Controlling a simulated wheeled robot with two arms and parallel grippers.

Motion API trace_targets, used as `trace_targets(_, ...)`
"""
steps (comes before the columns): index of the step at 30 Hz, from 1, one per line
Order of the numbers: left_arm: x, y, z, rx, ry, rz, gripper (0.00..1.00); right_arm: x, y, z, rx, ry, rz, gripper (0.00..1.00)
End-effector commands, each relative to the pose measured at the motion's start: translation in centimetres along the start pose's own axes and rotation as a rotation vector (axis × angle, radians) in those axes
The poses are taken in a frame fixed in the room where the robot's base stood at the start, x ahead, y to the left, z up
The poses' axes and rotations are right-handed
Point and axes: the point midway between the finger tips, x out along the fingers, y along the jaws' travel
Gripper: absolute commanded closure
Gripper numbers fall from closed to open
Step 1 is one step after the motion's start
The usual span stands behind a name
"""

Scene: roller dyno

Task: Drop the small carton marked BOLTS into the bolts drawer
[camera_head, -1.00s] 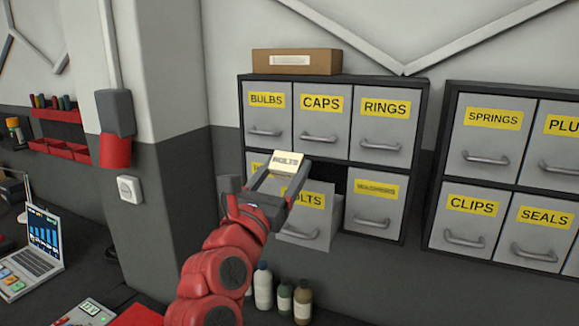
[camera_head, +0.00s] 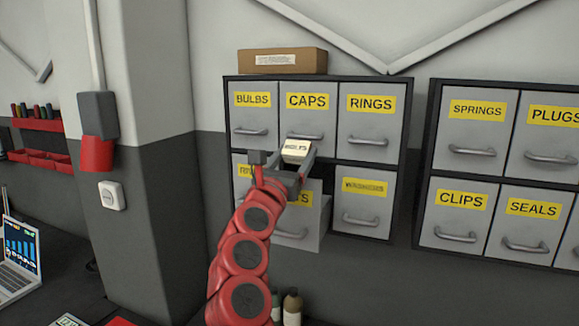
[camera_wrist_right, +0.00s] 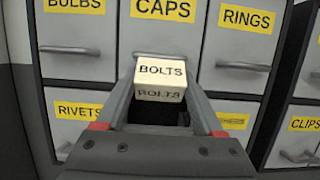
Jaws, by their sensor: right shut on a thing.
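The small cream carton marked BOLTS (camera_head: 296,150) is between the fingers of my right gripper (camera_head: 292,160), which is shut on it. It also shows in the right wrist view (camera_wrist_right: 160,78), label facing the camera, with a dark gap below and behind it. The bolts drawer (camera_head: 313,222) is pulled out in the middle of the lower row. My gripper and arm hide much of its front, and only the end of its label shows. The carton is above the drawer in the head view; how far above I cannot tell. My left gripper is not in view.
The drawer cabinet holds closed BULBS, CAPS (camera_head: 308,115), RINGS (camera_head: 371,120) and RIVETS (camera_wrist_right: 78,120) drawers. A brown box (camera_head: 282,60) lies on top. A second cabinet (camera_head: 433,150) stands at right. Bottles (camera_head: 292,305) are below, and a laptop (camera_head: 20,258) is at left.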

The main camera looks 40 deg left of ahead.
Motion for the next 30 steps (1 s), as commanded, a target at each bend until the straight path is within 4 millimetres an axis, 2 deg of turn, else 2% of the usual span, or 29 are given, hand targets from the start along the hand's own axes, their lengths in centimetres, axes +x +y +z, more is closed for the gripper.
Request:
trace_targets(12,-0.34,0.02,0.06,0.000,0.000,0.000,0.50,0.53,0.10,-0.24,0.000,0.000,0.004,0.91)
trace_targets(13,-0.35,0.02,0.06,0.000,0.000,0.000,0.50,0.53,0.11,-0.24,0.000,0.000,0.004,0.29)
trace_targets(18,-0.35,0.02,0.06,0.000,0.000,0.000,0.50,0.52,0.11,-0.25,-0.001,0.000,0.004,0.00)
trace_targets(30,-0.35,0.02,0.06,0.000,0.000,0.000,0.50,0.51,0.12,-0.28,-0.001,0.001,0.004,0.00)
